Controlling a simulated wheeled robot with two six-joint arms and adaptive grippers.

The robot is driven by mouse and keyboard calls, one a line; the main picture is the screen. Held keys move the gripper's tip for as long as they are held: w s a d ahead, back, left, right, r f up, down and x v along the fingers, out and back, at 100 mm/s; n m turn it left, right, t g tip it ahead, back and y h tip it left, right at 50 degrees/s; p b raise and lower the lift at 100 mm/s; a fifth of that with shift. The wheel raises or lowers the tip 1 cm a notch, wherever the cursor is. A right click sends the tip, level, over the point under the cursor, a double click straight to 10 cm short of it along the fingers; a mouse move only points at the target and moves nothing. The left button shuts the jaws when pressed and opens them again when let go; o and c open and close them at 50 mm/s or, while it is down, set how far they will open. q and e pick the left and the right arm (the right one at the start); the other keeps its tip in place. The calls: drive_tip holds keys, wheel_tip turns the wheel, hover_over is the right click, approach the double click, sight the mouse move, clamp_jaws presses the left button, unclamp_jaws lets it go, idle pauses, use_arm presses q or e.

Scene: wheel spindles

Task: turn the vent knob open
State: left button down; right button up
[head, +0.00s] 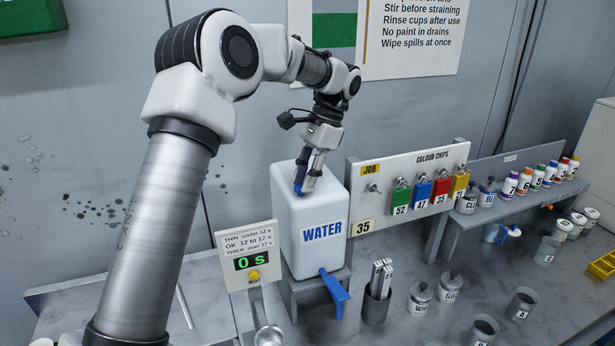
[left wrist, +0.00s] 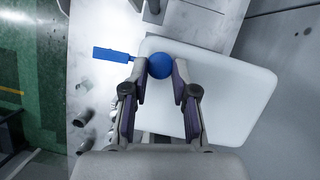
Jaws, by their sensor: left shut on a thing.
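A white water tank (head: 313,240) with a blue WATER label stands on a grey stand on the bench. The blue round vent knob (left wrist: 160,65) is on the tank's top, which shows pale in the left wrist view (left wrist: 225,90). My left gripper (head: 306,188) points down over the tank top. Its two fingers (left wrist: 158,80) are on either side of the knob and shut on it. In the head view the fingers mostly hide the knob. A blue tap lever (head: 335,290) sticks out at the tank's lower front. My right gripper is not in view.
A timer sign (head: 247,262) reading 0 s stands left of the tank. A colour chips board (head: 408,190) with several coloured tags stands close on its right. A dark holder (head: 376,305) and several cups and jars stand in front.

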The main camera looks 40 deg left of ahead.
use_arm(q)
drive_tip(key=n+h, duration=0.1)
drive_tip(key=n, duration=0.3)
drive_tip(key=n+h, duration=0.1)
drive_tip(key=n, duration=0.1)
drive_tip(key=shift+s+a+f+h, duration=0.2)
drive_tip(key=shift+a+f+h, duration=0.1)
drive_tip(key=shift+f, duration=0.1)
drive_tip(key=shift+n, duration=0.4)
drive_tip(key=c, duration=0.9)
unclamp_jaws()
drive_tip(key=shift+o, duration=0.2)
drive_tip(key=shift+r, duration=0.15)
drive_tip(key=d+v, duration=0.1)
drive_tip(key=v, duration=0.6)
drive_tip(key=shift+w+a+r, duration=0.2)
drive_tip(key=shift+a, duration=0.35)
